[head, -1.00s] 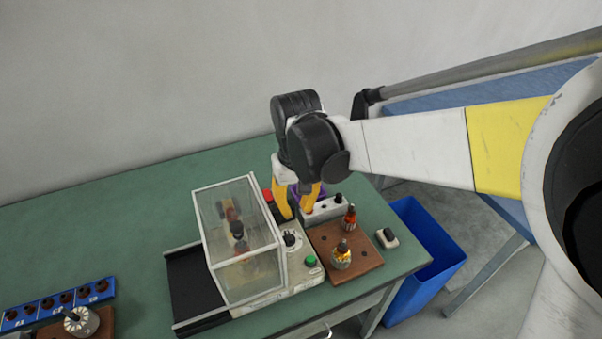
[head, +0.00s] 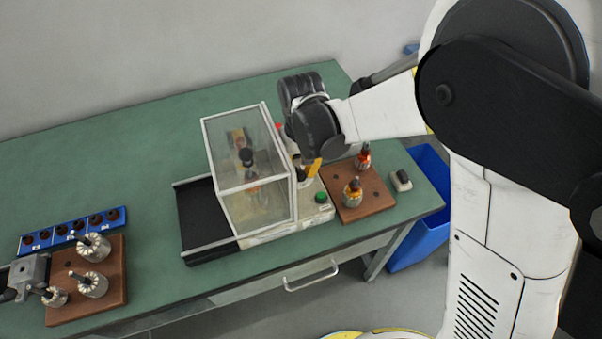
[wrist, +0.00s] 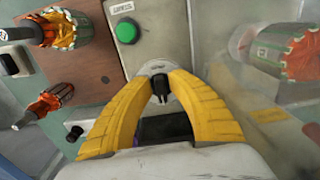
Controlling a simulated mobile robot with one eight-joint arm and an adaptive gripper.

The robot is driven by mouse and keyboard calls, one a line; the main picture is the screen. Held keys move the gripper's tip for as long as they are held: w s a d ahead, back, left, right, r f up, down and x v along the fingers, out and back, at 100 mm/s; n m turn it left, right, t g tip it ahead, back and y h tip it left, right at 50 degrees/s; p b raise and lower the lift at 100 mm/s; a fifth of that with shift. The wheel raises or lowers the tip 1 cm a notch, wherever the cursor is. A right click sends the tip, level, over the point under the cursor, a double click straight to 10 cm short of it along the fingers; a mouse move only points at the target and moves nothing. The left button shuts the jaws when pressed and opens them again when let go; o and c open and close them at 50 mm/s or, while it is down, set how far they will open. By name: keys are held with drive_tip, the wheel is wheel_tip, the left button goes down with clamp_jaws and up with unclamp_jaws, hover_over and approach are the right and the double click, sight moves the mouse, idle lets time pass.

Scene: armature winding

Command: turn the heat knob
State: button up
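The heat knob (wrist: 160,88) is a small black knob on a round pale dial, on the light control panel (wrist: 150,38) beside a green button (wrist: 126,32). My gripper (wrist: 160,80) has two yellow fingers pointing at the panel. In the wrist view the fingertips close in on both sides of the knob, with no clear gap. In the head view my gripper (head: 309,176) is low over the panel, right of the clear box; its wrist and one finger mostly hide the knob. The green button (head: 321,197) shows in front.
The clear box (head: 255,208) with parts inside stands close left of my gripper. A brown board (head: 372,206) with two wound armatures is close right, with a small switch (head: 401,180) beyond. A blue bin (head: 420,245) stands off the table's right end. The green table's back left is free.

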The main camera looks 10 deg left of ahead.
clamp_jaws()
idle(0.3)
drive_tip(key=n, duration=0.4)
drive_tip(key=shift+w+d+n, duration=0.15)
drive_tip(key=shift+d+n, duration=0.05)
drive_tip(key=shift+n, duration=0.2)
drive_tip(key=n, duration=0.4)
drive_tip(key=shift+w+n, duration=0.2)
drive_tip(key=shift+n, duration=0.2)
